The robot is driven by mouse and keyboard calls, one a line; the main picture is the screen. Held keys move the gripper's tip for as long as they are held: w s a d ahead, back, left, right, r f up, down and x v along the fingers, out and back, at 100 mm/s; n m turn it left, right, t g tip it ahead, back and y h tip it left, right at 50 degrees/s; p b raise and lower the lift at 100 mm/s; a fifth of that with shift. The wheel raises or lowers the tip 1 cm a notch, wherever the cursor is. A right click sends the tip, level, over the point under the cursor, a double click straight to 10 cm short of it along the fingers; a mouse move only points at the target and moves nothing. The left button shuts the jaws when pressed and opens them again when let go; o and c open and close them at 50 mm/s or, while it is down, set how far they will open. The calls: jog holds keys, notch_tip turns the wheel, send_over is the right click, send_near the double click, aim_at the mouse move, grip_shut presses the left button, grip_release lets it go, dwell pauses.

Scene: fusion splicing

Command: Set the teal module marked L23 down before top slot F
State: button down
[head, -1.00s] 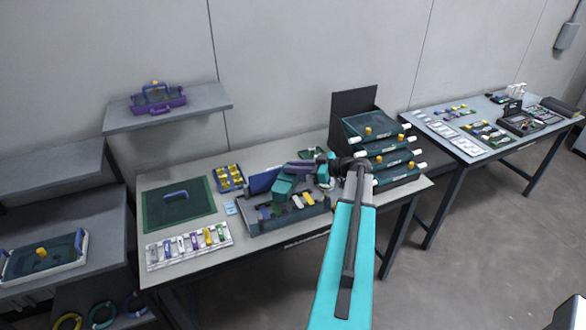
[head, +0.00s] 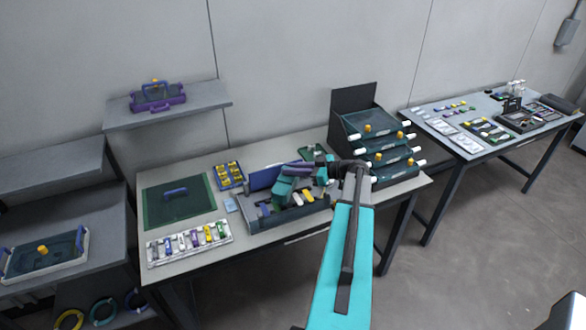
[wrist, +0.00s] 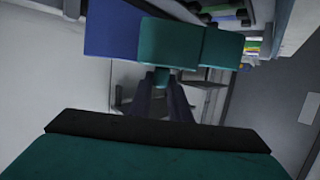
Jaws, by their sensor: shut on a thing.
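In the wrist view, the two dark fingers of my gripper (wrist: 166,92) are closed around a small teal stub. A teal block (wrist: 170,45) lies directly beyond this stub; I take it for the held module. The L23 marking is not readable. In the head view, my wrist hangs over the open dark case (head: 252,229) on the middle table. No letter F can be read, so I cannot tell which slot is top slot F.
A tiered rack (head: 400,168) with white-ended trays stands right of my arm. A white strip (head: 150,257) of coloured modules lies front left, near a green mat (head: 152,215). A blue tray (head: 219,184) of yellow parts is behind the case. A second table (head: 470,150) stands right.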

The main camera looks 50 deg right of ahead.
jog(key=shift+f, duration=0.1)
jog(key=c, duration=1.6)
grip_release()
jog(key=shift+c, duration=0.2)
jog(key=shift+r, duration=0.2)
jog(key=shift+r, duration=0.2)
jog(key=shift+s+d+r+b, duration=0.1)
jog(key=shift+s+r+b, duration=0.1)
jog(key=shift+b, duration=0.1)
jog(key=b+v, duration=0.3)
jog(key=v, duration=0.8)
jog(key=shift+s+b, duration=0.25)
jog(key=shift+b, duration=0.05)
jog(key=shift+o, duration=0.4)
jog(key=shift+d+r, duration=0.1)
